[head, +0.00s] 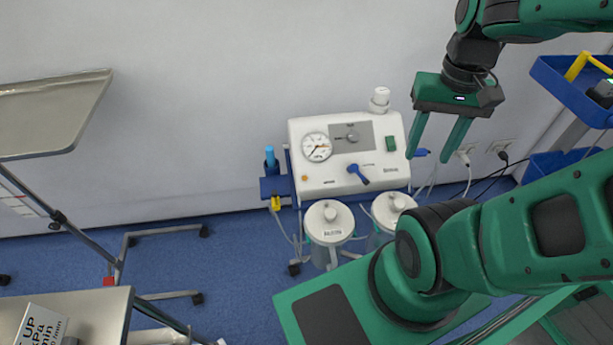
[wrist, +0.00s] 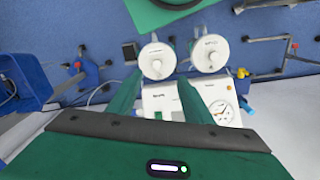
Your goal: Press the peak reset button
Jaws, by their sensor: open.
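The white suction unit (head: 345,185) stands against the wall in the head view, with a round gauge (head: 317,147), a grey panel with a knob (head: 352,137), a blue lever (head: 358,174) and a green switch (head: 390,143). A small orange button (head: 305,178) sits at the lower left of its front; its label is too small to read, so I cannot confirm it is peak reset. My gripper (head: 428,158) is open and empty, beside the unit's right edge. In the wrist view the unit's front (wrist: 170,98) shows partly between and behind the fingers, with the gauge (wrist: 221,112) to the right.
Two lidded canisters (head: 330,222) (head: 391,208) hang below the unit. Blue bins (head: 575,88) are at the right. A metal tray stand (head: 50,115) and a table (head: 75,312) are at the left. Cables run along the wall on the right.

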